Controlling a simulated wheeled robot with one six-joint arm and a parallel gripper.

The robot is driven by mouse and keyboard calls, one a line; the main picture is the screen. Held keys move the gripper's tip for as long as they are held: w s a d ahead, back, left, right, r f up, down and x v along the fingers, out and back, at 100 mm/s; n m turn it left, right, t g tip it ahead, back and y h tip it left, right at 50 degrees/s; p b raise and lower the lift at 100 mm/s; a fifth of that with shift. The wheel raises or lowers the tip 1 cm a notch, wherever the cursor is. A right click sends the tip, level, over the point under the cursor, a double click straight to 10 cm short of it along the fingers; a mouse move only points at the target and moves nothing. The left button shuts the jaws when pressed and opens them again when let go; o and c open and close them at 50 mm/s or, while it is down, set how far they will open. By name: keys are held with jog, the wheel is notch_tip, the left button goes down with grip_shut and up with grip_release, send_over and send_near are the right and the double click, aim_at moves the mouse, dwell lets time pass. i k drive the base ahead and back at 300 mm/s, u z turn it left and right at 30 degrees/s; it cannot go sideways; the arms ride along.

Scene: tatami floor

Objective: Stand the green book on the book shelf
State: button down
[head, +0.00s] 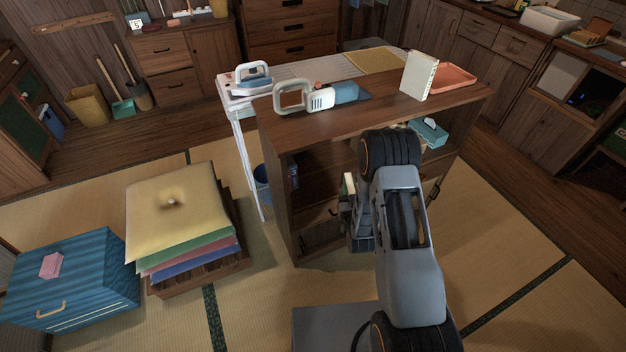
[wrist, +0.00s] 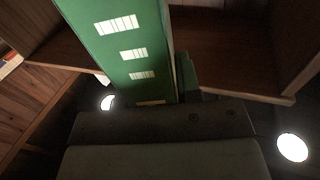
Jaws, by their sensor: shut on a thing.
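The green book (wrist: 125,60) fills the upper middle of the wrist view, with several white label patches on its face. In the head view only a small pale and green edge of the book (head: 348,184) shows beside my arm. My gripper (head: 352,212) is shut on the book in front of the wooden book shelf (head: 285,130); it also shows low in the wrist view (wrist: 160,118). Shelf boards (wrist: 225,60) lie on both sides of the book. My arm hides much of the shelf's front, and I cannot tell whether the book touches a board.
On the shelf top are a white-and-blue appliance (head: 320,98), a white book-like block (head: 419,75) and a red tray (head: 455,78). A teal box (head: 430,131) sits inside at right. Stacked cushions (head: 175,215) and a blue chest (head: 75,275) stand left on the tatami.

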aim_at(307, 177)
jog(key=u, duration=0.45)
jog(key=k, duration=1.05)
jog(key=u, duration=0.6)
jog(key=i, duration=0.7)
jog(key=z, duration=0.15)
